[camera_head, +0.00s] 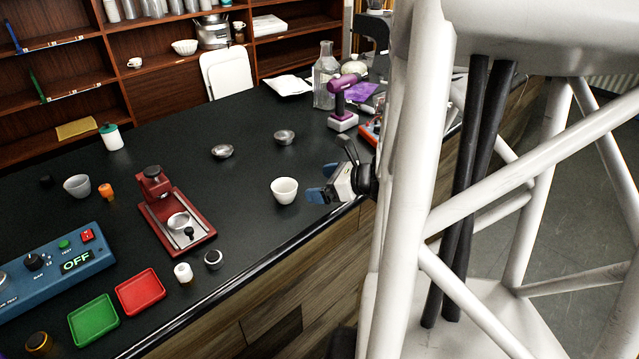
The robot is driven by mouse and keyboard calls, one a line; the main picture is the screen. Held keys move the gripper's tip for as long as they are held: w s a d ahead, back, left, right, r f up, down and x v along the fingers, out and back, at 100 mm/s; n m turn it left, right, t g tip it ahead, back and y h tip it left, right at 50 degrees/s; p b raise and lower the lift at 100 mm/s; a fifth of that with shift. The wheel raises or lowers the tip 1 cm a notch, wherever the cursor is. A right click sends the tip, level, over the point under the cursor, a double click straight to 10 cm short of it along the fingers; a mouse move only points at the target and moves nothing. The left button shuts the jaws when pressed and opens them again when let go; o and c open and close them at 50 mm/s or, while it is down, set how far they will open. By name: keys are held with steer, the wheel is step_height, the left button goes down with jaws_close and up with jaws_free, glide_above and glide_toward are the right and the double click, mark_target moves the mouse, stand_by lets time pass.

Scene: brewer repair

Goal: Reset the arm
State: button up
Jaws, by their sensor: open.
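My gripper (322,183) is at the front edge of the black counter (270,235), right of the middle of the view. Its two blue fingertips are apart and nothing shows between them. A white cup (284,190) stands upright on the counter just left of the fingertips, apart from them. Most of my arm behind the gripper is hidden by the white frame at the right.
A red brewer (177,222), red tray (140,291), green tray (94,320) and blue control box reading OFF (60,265) stand left. Metal bowls (222,151) sit mid-counter. A purple drill (343,100) and glass bottle (325,75) stand behind my gripper.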

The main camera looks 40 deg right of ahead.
stand_by(0.8)
steer(key=shift+w+a+r+n+g, duration=0.15)
steer(key=shift+w+a+n+g, duration=0.15)
steer(key=shift+a+n, duration=0.15)
steer(key=a+r+n+g+y, duration=0.1)
steer(key=a+r+n+g, duration=0.1)
steer(key=a+n+g, duration=0.35)
steer(key=a+r+n+g, duration=0.2)
steer(key=a+r+n, duration=0.1)
steer(key=a+n, duration=0.55)
steer(key=s+a+r+n+g+h, duration=0.1)
steer(key=s+a+r+n+h, duration=0.2)
steer(key=s+a+n, duration=0.3)
steer(key=s+a+r+n+g+h, duration=0.1)
steer(key=s+a+r+n+h, duration=0.2)
steer(key=s+a+n, duration=0.3)
steer(key=a+r+n, duration=0.1)
steer(key=a+n, duration=0.2)
steer(key=n, duration=0.1)
steer(key=shift+s+a+h, duration=0.25)
steer(key=shift+s+h, duration=0.05)
steer(key=shift+s, duration=0.1)
